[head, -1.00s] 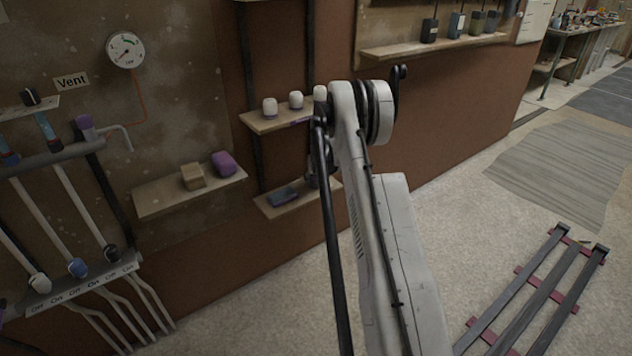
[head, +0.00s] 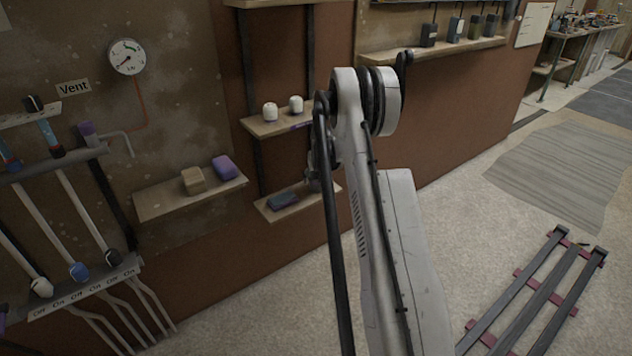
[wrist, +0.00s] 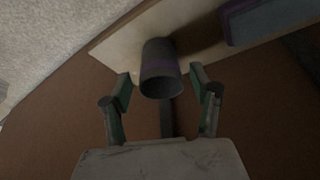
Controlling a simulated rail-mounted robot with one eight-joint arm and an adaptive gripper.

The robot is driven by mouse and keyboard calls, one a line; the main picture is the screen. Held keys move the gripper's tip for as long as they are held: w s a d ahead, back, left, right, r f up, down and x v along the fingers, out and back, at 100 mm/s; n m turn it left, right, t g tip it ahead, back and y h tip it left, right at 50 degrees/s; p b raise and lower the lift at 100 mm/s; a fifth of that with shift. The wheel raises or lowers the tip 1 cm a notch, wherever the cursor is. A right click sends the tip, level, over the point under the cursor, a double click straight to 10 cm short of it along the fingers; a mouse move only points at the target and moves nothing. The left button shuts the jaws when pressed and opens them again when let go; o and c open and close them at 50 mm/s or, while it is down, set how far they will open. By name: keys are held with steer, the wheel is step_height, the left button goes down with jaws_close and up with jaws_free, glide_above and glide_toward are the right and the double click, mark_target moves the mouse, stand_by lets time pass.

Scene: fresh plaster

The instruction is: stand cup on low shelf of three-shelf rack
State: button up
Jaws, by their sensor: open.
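The cup (wrist: 161,72) is dark grey with a purple band. In the wrist view it is at the pale low shelf (wrist: 122,52), between my gripper's fingers, with visible gaps on both sides. It looks stood on the shelf near its edge, but its base contact is not clear. My gripper (wrist: 163,92) is open around the cup. In the head view the low shelf (head: 268,210) is the lowest of the three-shelf rack (head: 247,60); my arm hides the cup and most of my gripper there.
A blue-grey block (head: 283,199) lies on the low shelf beside the cup; it also shows in the wrist view (wrist: 262,20). Two white cups (head: 283,108) stand on the middle shelf. A side shelf (head: 160,202) at left holds a tan block and a purple block.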

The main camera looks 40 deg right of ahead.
steer(key=p+v, duration=0.1)
steer(key=v, duration=0.6)
steer(key=shift+s+r, duration=0.15)
steer(key=shift+r, duration=0.15)
steer(key=s+d+p+v, duration=0.1)
steer(key=v, duration=0.7)
steer(key=s+a+r+n+t+p, duration=0.15)
steer(key=s+a+r, duration=0.25)
steer(key=a+r, duration=0.75)
steer(key=s+a+r+p, duration=0.2)
steer(key=s+a+r, duration=0.1)
steer(key=a+r, duration=0.8)
steer(key=s+a+r+n+y+p, duration=0.1)
steer(key=s+a+r+n+p, duration=0.3)
steer(key=s+a, duration=0.85)
steer(key=s+a+t+y+p, duration=0.1)
steer(key=s+a, duration=0.9)
steer(key=s, duration=0.3)
steer(key=shift+s+a+r+t+p, duration=0.2)
steer(key=shift+s+r+t+p, duration=0.1)
steer(key=shift+s+t+p, duration=0.1)
